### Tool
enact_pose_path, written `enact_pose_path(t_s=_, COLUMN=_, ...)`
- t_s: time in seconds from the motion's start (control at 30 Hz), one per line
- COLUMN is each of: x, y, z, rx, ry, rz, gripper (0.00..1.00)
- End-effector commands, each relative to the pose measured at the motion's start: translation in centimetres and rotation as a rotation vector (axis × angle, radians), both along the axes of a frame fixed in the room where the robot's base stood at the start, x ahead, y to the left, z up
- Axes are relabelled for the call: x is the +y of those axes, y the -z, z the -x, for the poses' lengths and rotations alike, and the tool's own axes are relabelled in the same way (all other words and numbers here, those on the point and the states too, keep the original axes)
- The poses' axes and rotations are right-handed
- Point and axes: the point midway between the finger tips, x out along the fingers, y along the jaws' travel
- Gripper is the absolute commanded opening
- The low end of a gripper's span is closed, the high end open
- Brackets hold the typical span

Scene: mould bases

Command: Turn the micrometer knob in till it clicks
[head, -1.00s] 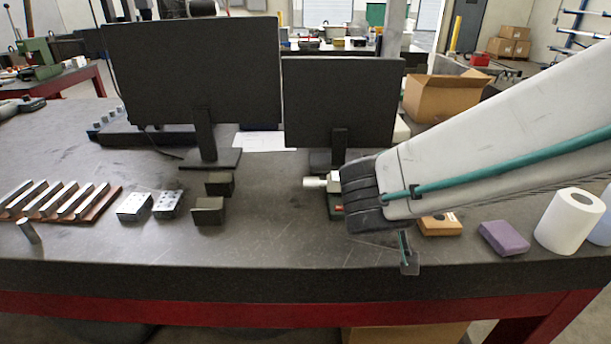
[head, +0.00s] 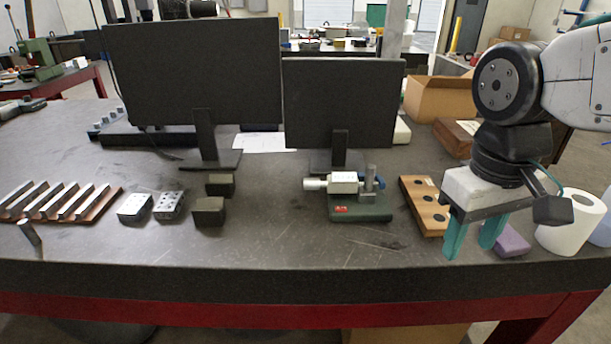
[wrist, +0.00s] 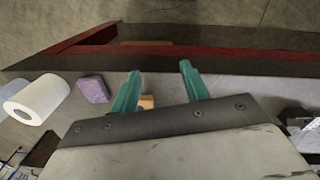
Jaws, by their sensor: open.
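The micrometer (head: 344,182) lies level on a small green stand (head: 360,207) on the table, right of centre in the head view. Its silver knob (head: 314,183) points left, and a blue part and an upright metal post are at its right end. My gripper (head: 468,240) hangs to the right of the stand, fingers down, near the table's front edge. Its two teal fingers are apart with nothing between them. In the wrist view my gripper (wrist: 158,82) also shows open and empty. The micrometer is not clearly visible in the wrist view.
A wooden block with dark holes (head: 424,205) lies between the stand and my gripper. A purple sponge (head: 512,242) and a white paper roll (head: 570,222) are on the right. Two monitors (head: 343,103) stand behind.

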Motion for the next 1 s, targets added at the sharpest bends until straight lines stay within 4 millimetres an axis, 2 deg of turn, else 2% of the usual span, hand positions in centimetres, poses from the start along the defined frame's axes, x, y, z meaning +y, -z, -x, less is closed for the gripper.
enact_pose_path(t_s=0.27, x=2.1, y=-1.2, z=-4.2, rx=0.056, ry=-0.134, rz=0.017, gripper=0.46)
enact_pose_path(t_s=0.47, x=5.1, y=-1.7, z=-9.0, rx=0.116, ry=-0.299, rz=0.051, gripper=0.46)
enact_pose_path(t_s=0.67, x=11.0, y=-1.3, z=-16.1, rx=0.205, ry=-0.583, rz=0.105, gripper=0.46)
enact_pose_path(t_s=0.8, x=16.0, y=-0.4, z=-20.9, rx=0.268, ry=-0.811, rz=0.146, gripper=0.46)
enact_pose_path(t_s=1.0, x=21.9, y=0.7, z=-25.9, rx=0.348, ry=-1.124, rz=0.188, gripper=0.46)
